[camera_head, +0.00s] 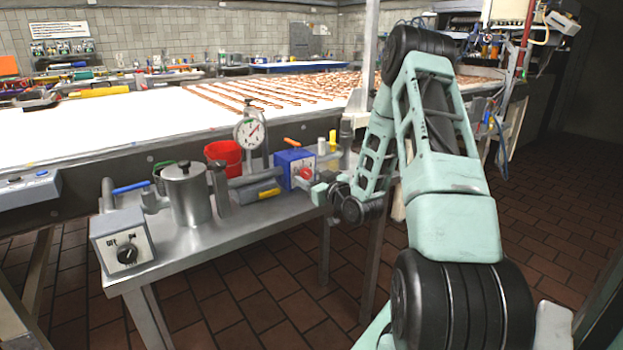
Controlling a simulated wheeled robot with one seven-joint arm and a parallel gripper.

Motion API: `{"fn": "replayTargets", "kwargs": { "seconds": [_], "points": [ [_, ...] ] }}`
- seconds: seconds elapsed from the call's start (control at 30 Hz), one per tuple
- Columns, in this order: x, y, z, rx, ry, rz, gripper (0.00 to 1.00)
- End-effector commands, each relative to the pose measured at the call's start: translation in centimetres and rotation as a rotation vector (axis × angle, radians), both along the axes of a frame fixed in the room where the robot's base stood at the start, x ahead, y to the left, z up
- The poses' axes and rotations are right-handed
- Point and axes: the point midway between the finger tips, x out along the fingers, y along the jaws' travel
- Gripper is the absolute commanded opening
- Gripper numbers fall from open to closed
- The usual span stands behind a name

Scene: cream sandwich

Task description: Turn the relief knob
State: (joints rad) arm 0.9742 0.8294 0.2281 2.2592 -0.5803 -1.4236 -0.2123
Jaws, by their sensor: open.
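A blue box (291,158) stands at the right end of the metal side table, with a red face carrying a round knob (305,173). A grey box (122,243) at the table's near left corner carries a black knob (127,254). The labels are too small to tell which one is the relief knob. My gripper (318,190) is at the right edge of the side table, just in front of and slightly below the blue box's red face. It is open. I cannot tell whether its fingertips touch the knob, as they are small and overlap the box.
The metal side table (235,228) also holds a steel canister (187,195), a dial gauge (249,133), a red bucket (223,157) and a grey cylinder with a yellow label (262,187). A long white worktable (110,127) runs behind. Tiled floor in front is clear.

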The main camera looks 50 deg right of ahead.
Motion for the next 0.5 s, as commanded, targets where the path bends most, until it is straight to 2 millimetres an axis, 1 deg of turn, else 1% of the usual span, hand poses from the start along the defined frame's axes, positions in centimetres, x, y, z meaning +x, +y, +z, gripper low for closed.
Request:
{"fn": "replayTargets", "kwargs": {
  "seconds": [0.03,0.07,0.1,0.17,0.2,0.5],
  "points": [
    [-0.01,0.01,-0.01,0.0,0.0,0.0,0.51],
    [-0.02,0.01,-0.01,0.0,0.0,0.0,0.43],
    [-0.02,0.01,-0.01,0.0,0.0,0.0,0.32],
    [-0.03,0.02,-0.01,0.0,0.0,0.0,0.15],
    [-0.03,0.02,-0.01,0.0,0.0,0.0,0.09],
    [-0.04,0.02,0.0,0.029,-0.007,0.0,0.09]
  ]
}}
